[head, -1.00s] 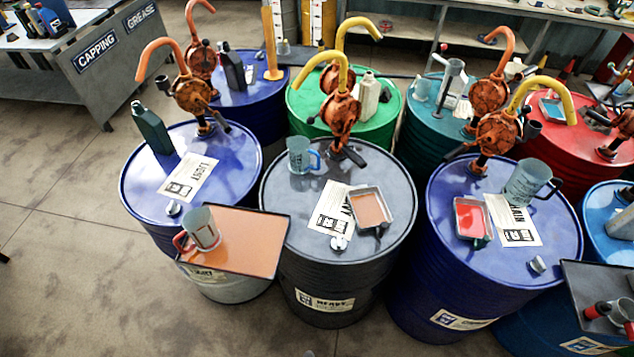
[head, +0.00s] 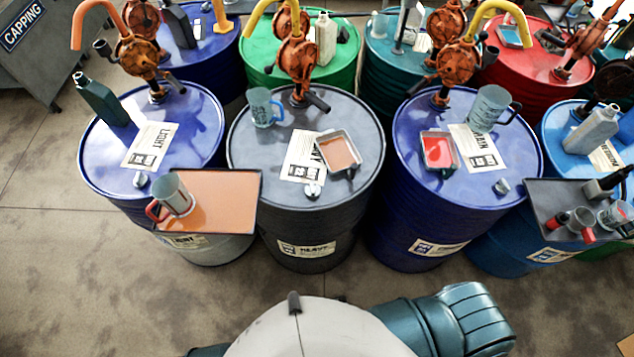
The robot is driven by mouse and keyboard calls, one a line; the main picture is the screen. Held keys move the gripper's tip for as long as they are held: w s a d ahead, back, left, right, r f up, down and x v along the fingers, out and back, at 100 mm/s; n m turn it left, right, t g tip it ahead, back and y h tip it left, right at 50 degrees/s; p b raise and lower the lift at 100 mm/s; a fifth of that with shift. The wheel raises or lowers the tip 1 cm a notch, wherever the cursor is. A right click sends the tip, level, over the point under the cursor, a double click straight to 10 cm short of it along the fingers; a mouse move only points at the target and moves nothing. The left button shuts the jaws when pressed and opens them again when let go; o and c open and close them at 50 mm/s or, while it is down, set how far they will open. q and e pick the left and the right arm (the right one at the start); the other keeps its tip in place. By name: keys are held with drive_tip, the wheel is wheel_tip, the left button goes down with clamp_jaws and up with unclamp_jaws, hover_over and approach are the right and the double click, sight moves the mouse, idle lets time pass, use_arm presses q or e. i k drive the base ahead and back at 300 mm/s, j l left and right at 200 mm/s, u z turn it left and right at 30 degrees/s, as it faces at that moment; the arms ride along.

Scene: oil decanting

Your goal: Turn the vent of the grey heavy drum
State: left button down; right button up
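The grey heavy drum (head: 246,160) stands upright in the middle of the front row, with a "HEAVY" label (head: 306,249) on its side. Its vent looks to be the small silver knob (head: 312,190) near the front edge of the lid. Behind the knob lie a white paper sheet (head: 298,160) and a small tray (head: 340,152) of orange-brown liquid. A translucent blue mug (head: 262,106) and an orange hand pump (head: 296,55) with a yellow spout stand farther back on the lid. Neither of my grippers is in view; part of my own body shows at the bottom.
A blue "LIGHT" drum (head: 100,165) stands left; an orange-topped tray (head: 225,200) with a mug (head: 173,195) sticks out at its front. Another blue drum (head: 465,210) stands right, and a dark tray (head: 545,200) beyond it. The floor (head: 120,290) in front is clear.

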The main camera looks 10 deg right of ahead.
sight(312, 192)
drive_tip(key=l+z, duration=0.45)
drive_tip(key=i+l+z, duration=0.1)
drive_tip(key=l+z, duration=0.15)
drive_tip(key=z, duration=0.25)
